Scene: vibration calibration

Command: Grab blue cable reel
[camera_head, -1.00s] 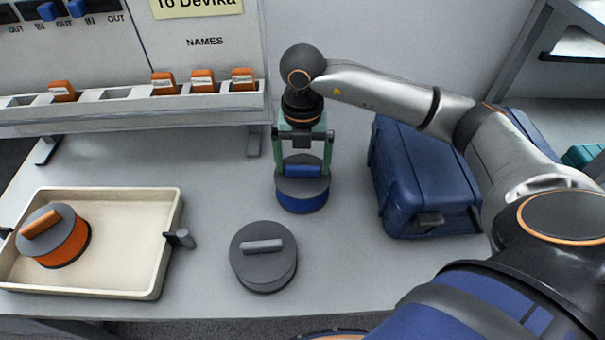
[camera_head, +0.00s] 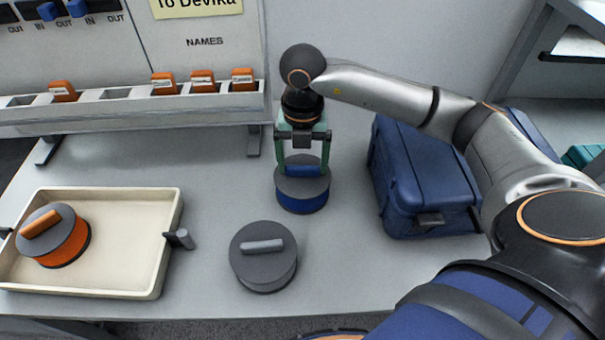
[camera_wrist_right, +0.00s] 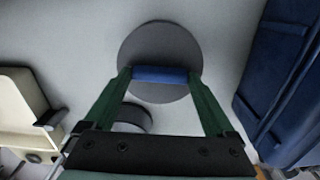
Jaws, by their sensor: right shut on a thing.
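The blue cable reel (camera_head: 302,198) stands on the table in the head view, with a grey top and a blue handle. My right gripper (camera_head: 302,168) comes down from above and is shut on the reel's blue handle, one finger at each end. In the right wrist view, the green fingers (camera_wrist_right: 160,76) meet the two ends of the blue handle on the reel's grey top (camera_wrist_right: 160,42). The reel appears to rest on the table. My left gripper is not in view.
A grey reel (camera_head: 263,262) stands in front of the blue one. A cream tray (camera_head: 110,280) at the left holds an orange reel (camera_head: 62,247). A blue case (camera_head: 424,180) stands close on the right. A rack (camera_head: 130,112) with orange tags is behind.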

